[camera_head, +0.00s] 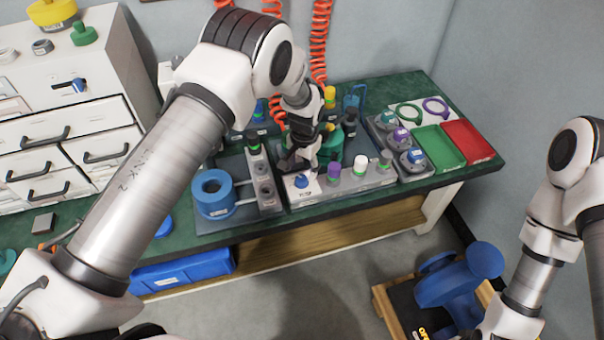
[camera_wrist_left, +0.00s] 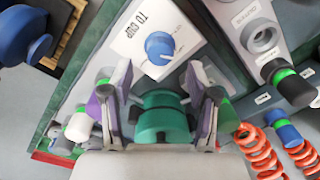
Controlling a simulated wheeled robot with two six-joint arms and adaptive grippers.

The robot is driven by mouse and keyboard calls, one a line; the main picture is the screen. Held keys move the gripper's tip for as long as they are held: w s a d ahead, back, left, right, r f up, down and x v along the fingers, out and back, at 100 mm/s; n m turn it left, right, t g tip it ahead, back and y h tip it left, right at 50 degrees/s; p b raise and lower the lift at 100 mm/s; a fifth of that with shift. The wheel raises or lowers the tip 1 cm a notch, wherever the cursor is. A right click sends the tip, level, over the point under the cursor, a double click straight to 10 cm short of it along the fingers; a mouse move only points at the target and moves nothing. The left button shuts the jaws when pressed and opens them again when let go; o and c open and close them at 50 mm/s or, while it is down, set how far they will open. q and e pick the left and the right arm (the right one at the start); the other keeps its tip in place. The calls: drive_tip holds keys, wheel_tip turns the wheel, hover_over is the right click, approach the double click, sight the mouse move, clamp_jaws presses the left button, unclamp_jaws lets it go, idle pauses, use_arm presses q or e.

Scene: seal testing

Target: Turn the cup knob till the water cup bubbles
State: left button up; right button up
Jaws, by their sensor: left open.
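The cup knob (camera_wrist_left: 159,47) is a round blue dial with a white mark, on a white panel printed "TO CUP" in the left wrist view. It also shows at the front of the bench fixture in the head view (camera_head: 301,181). My left gripper (camera_head: 296,160) hangs over the fixture just behind the knob. In the left wrist view its fingers (camera_wrist_left: 158,82) are spread, with the knob beyond the tips and not between them. A teal cylinder (camera_wrist_left: 162,115) shows between the fingers, apparently below them. A blue round vessel (camera_head: 213,192), likely the water cup, stands left; no bubbles are visible.
Purple (camera_head: 334,172) and white (camera_head: 360,163) capped parts stand right of the knob. Green (camera_head: 439,146) and red (camera_head: 468,141) trays lie at the right. Orange coiled hoses (camera_head: 319,45) hang behind. A white drawer cabinet (camera_head: 60,110) stands left.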

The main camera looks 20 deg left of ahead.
sight(303, 178)
use_arm(q)
wheel_tip(303, 178, up, 8)
drive_tip(key=shift+d, duration=0.15)
drive_tip(key=shift+s, duration=0.1)
